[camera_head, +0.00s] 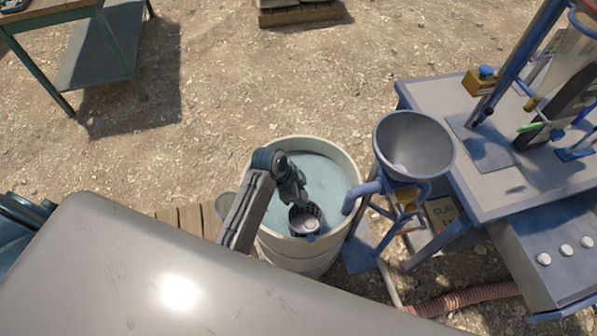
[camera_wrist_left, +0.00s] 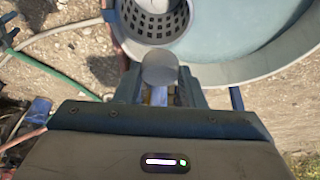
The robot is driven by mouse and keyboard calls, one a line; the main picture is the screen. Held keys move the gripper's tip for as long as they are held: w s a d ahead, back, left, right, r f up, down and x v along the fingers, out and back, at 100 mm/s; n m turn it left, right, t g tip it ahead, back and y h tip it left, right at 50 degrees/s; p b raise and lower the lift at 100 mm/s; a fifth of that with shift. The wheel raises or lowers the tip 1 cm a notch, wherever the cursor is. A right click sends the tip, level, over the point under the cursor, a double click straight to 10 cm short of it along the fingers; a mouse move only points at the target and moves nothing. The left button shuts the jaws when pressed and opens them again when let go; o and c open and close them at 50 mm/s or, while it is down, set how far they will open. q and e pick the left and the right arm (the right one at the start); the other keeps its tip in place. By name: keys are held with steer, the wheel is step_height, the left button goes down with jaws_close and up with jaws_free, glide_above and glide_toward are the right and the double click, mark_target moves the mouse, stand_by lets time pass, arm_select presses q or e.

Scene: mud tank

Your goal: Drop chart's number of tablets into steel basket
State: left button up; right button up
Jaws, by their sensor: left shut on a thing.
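A small steel basket (camera_head: 306,221) with perforated walls hangs inside the near rim of a pale drum (camera_head: 349,165) of blue-grey liquid. In the left wrist view the basket (camera_wrist_left: 181,22) is at the top, just beyond the fingertips. My left gripper (camera_head: 298,200) reaches over the drum, pointing down close to the basket. It is shut on a round pale grey tablet (camera_wrist_left: 160,68) in the left wrist view. A lighter patch shows in the basket, but I cannot tell what it is. Several white tablets (camera_head: 565,250) lie on the grey shelf at right. My right gripper and a chart are not seen.
A grey funnel (camera_head: 413,140) on a blue stand is right of the drum. A grey table (camera_head: 500,185) with blue apparatus stands at the right. A sack (camera_head: 441,212) and a hose (camera_head: 465,299) lie below. Open gravel lies behind the drum.

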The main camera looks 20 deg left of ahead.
arm_select(q)
steer(key=m+p, duration=0.1)
steer(key=w+d+r+m, duration=0.1)
steer(key=shift+r+m+g+p, duration=0.1)
steer(key=shift+m+g+p, duration=0.2)
steer(key=shift+g+p, duration=0.1)
steer(key=shift+w+f+m, duration=0.1)
steer(key=shift+f+m, duration=0.15)
steer(key=shift+m, duration=0.15)
steer(key=shift+a+f+h, duration=0.1)
steer(key=shift+f+h, duration=0.2)
steer(key=shift+f, duration=0.65)
step_height(320, 180, down, 3)
steer(key=b, duration=0.3)
steer(key=shift+f, duration=0.2)
steer(key=shift+f+b, duration=0.35)
steer(key=shift+b, duration=0.2)
steer(key=o, duration=1)
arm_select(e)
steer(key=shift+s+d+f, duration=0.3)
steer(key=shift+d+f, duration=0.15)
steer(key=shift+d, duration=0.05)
